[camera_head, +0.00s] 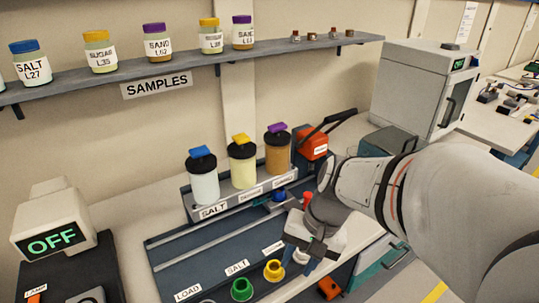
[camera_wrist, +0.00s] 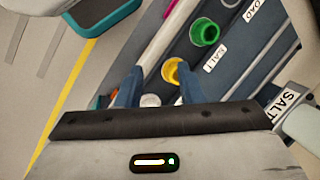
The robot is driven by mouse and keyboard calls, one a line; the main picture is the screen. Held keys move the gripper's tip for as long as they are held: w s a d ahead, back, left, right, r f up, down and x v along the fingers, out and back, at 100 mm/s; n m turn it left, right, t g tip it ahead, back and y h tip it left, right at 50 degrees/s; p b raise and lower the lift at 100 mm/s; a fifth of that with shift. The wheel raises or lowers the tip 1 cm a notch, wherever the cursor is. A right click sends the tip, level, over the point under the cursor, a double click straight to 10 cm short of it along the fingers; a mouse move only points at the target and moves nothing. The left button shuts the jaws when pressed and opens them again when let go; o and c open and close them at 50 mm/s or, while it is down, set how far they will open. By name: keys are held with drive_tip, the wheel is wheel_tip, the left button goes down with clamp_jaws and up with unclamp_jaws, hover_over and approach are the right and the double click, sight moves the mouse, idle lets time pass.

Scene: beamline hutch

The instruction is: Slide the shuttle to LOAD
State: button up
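The blue-grey slide station (camera_head: 190,262) lies on the bench, with long rails and labels including LOAD (camera_head: 187,292) and SALT (camera_head: 237,268). Along its front edge are a green cup (camera_head: 241,289), a yellow cup (camera_head: 273,270) and a white round piece, which also shows in the wrist view (camera_wrist: 150,101). A blue knob (camera_head: 279,196) sits at the far right end of the rails. I cannot tell for sure which part is the shuttle. My gripper (camera_head: 302,262) is over the right front of the station. In the wrist view its fingers (camera_wrist: 158,90) stand apart, with no object clearly held.
Three lidded hoppers (camera_head: 243,163) stand on a rack behind the rails. A lamp box reading OFF (camera_head: 55,232) is at left, a grey oven (camera_head: 420,85) at back right. A shelf (camera_head: 190,70) of jars runs above. My arm hides the right bench.

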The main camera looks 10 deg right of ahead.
drive_tip(key=w+f+m+y, duration=0.2)
drive_tip(key=w+m+y, duration=0.2)
drive_tip(key=m+y, duration=0.2)
drive_tip(key=m+t+y+b, duration=0.2)
drive_tip(key=m+t+y, duration=0.1)
drive_tip(key=m+t, duration=1.15)
approach(307, 196)
drive_tip(key=w, duration=0.1)
drive_tip(key=w+m+g, duration=0.1)
drive_tip(key=w, duration=0.1)
drive_tip(key=shift+a+f+m+g, duration=0.15)
drive_tip(key=shift+a+m+g, duration=0.1)
drive_tip(key=shift+a, duration=0.05)
drive_tip(key=p+x, duration=0.1)
drive_tip(key=x, duration=0.6)
drive_tip(key=shift+w+a, duration=0.2)
drive_tip(key=shift+a, duration=0.1)
clamp_jaws()
